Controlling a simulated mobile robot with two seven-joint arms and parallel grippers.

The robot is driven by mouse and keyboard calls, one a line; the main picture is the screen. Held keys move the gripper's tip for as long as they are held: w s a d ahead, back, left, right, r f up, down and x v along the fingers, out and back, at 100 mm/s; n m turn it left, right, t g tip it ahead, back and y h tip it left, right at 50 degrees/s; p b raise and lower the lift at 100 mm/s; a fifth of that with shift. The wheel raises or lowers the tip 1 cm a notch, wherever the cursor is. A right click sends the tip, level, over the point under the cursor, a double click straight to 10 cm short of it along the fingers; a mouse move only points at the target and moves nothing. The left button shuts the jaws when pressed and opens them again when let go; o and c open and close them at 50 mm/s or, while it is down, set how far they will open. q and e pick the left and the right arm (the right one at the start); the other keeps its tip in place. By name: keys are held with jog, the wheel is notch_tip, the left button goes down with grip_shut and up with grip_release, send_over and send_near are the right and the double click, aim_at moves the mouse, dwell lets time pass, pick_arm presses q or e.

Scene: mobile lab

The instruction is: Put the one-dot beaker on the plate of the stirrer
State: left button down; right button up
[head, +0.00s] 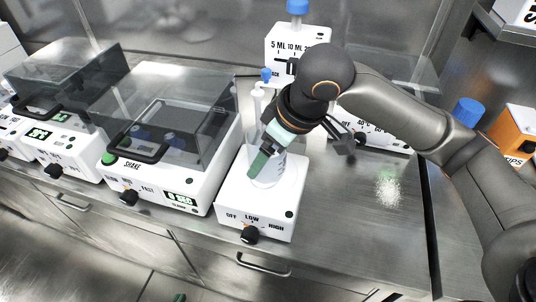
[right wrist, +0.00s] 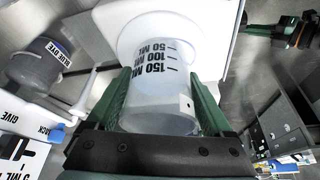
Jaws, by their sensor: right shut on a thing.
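The clear beaker (head: 268,172) with volume marks is at the plate of the white stirrer (head: 262,221), in an upright pose. In the right wrist view, the beaker (right wrist: 165,85) has a small pale tag with one dark dot. The round white plate (right wrist: 135,38) is at its base; I cannot tell whether they touch. My right gripper (head: 264,155) is shut on the beaker, with a green finger on each side. A green tip of my left gripper (head: 179,298) shows at the head view's bottom edge; it also shows in the right wrist view (right wrist: 292,32), its opening unclear.
A shaker (head: 160,140) with a clear lid stands left of the stirrer. A dispenser (head: 298,42) and a heater-like device (head: 375,138) stand behind. White powder (head: 389,190) lies on the bench at right. A blue-dye bottle (right wrist: 42,65) shows in the right wrist view.

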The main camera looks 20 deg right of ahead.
pick_arm(q)
jog(key=shift+w+r, duration=0.1)
jog(key=shift+r, duration=0.1)
pick_arm(e)
jog(key=o, duration=1.2)
jog(key=shift+o, duration=0.2)
pick_arm(q)
jog(key=shift+f, duration=0.15)
pick_arm(e)
jog(key=shift+r, duration=0.3)
pick_arm(q)
jog(key=shift+s+a+r+p, duration=0.45)
jog(key=shift+a+r+p, duration=0.4)
jog(key=shift+p, duration=0.7)
pick_arm(e)
jog(key=v, duration=1.1)
jog(key=shift+s+r, duration=0.2)
jog(key=shift+r, duration=0.05)
